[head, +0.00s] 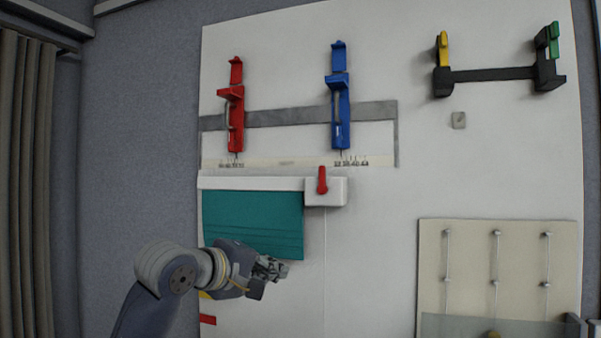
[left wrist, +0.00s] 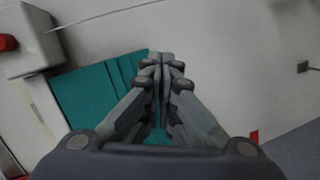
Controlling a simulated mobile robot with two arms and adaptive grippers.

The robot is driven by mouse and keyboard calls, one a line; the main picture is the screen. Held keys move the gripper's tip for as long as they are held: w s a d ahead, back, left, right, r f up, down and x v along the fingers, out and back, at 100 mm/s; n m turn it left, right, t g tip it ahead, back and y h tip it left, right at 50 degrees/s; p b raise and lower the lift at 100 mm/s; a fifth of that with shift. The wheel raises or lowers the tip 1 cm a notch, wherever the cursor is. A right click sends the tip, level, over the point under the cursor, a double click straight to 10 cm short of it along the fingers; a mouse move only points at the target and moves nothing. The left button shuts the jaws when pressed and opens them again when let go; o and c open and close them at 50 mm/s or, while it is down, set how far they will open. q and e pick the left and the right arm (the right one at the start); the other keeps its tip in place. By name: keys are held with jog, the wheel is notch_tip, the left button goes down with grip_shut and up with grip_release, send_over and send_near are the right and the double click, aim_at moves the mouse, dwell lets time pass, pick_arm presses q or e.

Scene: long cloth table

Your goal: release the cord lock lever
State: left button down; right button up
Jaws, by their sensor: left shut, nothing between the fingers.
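The cord lock is a white box (head: 336,193) with a red lever (head: 322,181) on its front, at the right end of the white head rail. The lever points up. A thin cord (head: 325,250) hangs from the box. A teal blind (head: 252,222) hangs below the rail. My left gripper (head: 280,268) is shut and empty, below the blind's lower right part and left of the cord. In the left wrist view the shut fingers (left wrist: 163,75) show in front of the teal blind (left wrist: 90,95), with the white box (left wrist: 28,38) and red lever (left wrist: 8,43) at the upper left. My right gripper is not in view.
Above the rail, a red clamp (head: 235,108) and a blue clamp (head: 340,100) sit on a grey bar. A black bracket (head: 490,75) with yellow and green levers is at the upper right. A beige panel with pegs (head: 470,255) is at the lower right.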

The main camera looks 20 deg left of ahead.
aim_at(322, 179)
pick_arm(q)
jog(key=s+a+r+n+t, duration=0.1)
jog(key=s+r, duration=0.2)
jog(key=r, duration=0.6)
jog(key=s+a+r+n+t+h, duration=0.1)
jog(key=s+r, duration=0.3)
jog(key=r, duration=0.5)
jog(key=shift+r+n+t, duration=0.2)
jog(key=shift+n+t, duration=0.1)
jog(key=shift+n, duration=0.2)
jog(key=w+d+p, duration=0.7)
jog(key=w, duration=0.2)
jog(key=shift+w, duration=0.2)
jog(key=shift+a, duration=0.1)
